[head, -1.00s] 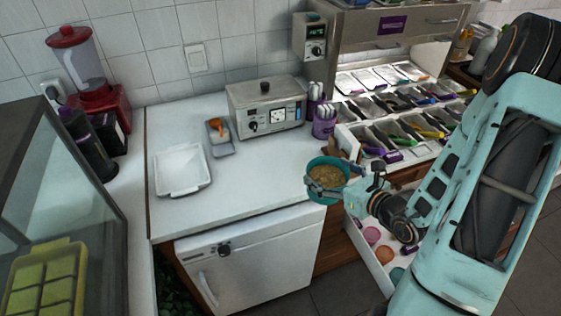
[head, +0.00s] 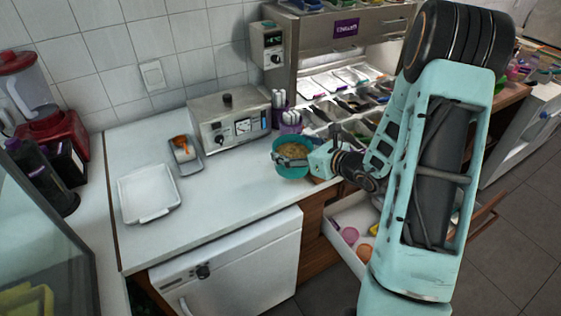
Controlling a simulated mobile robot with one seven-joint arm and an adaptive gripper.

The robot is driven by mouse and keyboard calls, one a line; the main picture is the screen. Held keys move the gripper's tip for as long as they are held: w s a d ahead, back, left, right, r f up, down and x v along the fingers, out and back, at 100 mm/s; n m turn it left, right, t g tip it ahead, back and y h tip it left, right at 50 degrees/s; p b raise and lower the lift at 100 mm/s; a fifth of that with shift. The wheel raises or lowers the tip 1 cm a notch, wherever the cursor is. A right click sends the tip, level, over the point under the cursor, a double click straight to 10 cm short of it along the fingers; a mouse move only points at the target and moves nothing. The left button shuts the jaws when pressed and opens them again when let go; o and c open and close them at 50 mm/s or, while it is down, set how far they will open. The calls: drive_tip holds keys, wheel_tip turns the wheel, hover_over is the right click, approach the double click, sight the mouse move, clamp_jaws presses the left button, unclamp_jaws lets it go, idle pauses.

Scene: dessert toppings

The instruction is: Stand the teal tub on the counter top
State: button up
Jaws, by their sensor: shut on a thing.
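The teal tub (head: 292,170) is upright and holds a tan, grainy filling. My gripper (head: 291,160) is shut on its rim from the right. The tub is over the right part of the white counter top (head: 225,200), near its front right edge. I cannot tell whether its base touches the surface.
A white tray (head: 148,193) and a small grey dish with an orange item (head: 184,155) lie on the counter. A steel appliance (head: 229,121) and purple cups (head: 291,120) stand behind. An open drawer (head: 347,226) with colored tubs is below my arm. The counter's middle is clear.

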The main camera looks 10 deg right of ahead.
sight(292, 157)
drive_tip(key=a+f, duration=0.1)
drive_tip(key=w+f, duration=0.1)
drive_tip(key=w+a+f, duration=0.1)
drive_tip(key=f, duration=0.1)
drive_tip(key=shift+a, duration=0.35)
wheel_tip(292, 157, down, 2)
drive_tip(key=shift+w+a, duration=0.1)
drive_tip(key=shift+f, duration=0.6)
drive_tip(key=shift+f, duration=0.15)
drive_tip(key=shift+f, duration=0.1)
drive_tip(key=o, duration=1.8)
